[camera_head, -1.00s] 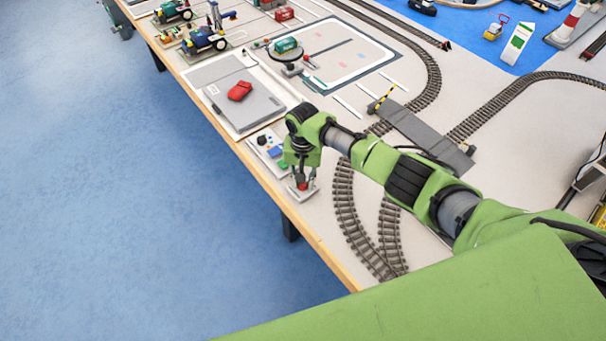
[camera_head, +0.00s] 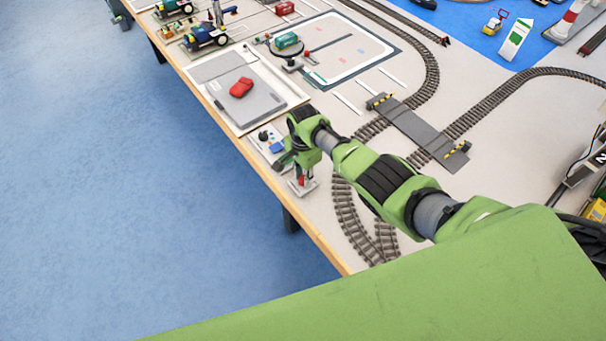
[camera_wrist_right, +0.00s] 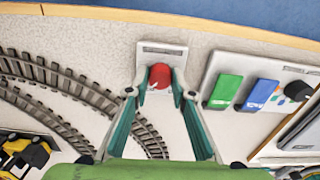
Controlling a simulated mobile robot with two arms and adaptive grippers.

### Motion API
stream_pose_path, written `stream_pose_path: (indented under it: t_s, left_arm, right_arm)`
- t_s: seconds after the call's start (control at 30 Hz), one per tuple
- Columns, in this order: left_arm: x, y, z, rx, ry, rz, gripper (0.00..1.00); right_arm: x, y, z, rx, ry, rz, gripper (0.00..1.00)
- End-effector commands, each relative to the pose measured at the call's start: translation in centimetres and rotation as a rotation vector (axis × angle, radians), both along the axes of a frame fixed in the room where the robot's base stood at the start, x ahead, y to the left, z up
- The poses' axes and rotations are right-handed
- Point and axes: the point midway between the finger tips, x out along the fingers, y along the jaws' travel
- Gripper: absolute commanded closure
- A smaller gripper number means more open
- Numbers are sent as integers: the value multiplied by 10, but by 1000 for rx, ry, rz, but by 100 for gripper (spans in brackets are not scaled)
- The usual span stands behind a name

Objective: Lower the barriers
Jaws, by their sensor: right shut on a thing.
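My right gripper (camera_head: 303,181) is at the table's front edge. In the right wrist view its two fingers (camera_wrist_right: 160,92) are shut on a red knob (camera_wrist_right: 160,76), which stands on a small pale base (camera_wrist_right: 160,50). In the head view that base (camera_head: 303,189) shows beneath the gripper. One yellow-and-black striped barrier (camera_head: 378,100) lies low across the far-left end of the grey level crossing (camera_head: 418,127). Another striped barrier (camera_head: 457,150) lies low at its near-right end. My left gripper is out of view.
Beside the knob, a panel carries a green switch (camera_wrist_right: 225,91) and a blue switch (camera_wrist_right: 260,95). A grey flat board with a red object (camera_head: 241,88) lies farther left. Curved train tracks (camera_head: 352,222) run close to my right arm. Blue floor lies beyond the table edge.

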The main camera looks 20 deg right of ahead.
Motion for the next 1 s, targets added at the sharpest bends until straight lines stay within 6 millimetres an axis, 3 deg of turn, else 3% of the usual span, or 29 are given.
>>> stream_pose_path:
  t_s: [0.6, 0.63, 0.67, 1.0]
  left_arm:
    - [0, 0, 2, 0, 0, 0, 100]
    - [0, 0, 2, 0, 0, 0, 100]
    - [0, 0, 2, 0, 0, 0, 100]
    - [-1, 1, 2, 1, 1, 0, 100]
  right_arm:
    - [2, -2, 1, -5, -4, -39, 99]
    - [2, -2, 1, -4, -4, -39, 70]
    - [2, -2, 1, -4, -4, -39, 62]
    - [1, -1, 1, -2, -2, -39, 61]
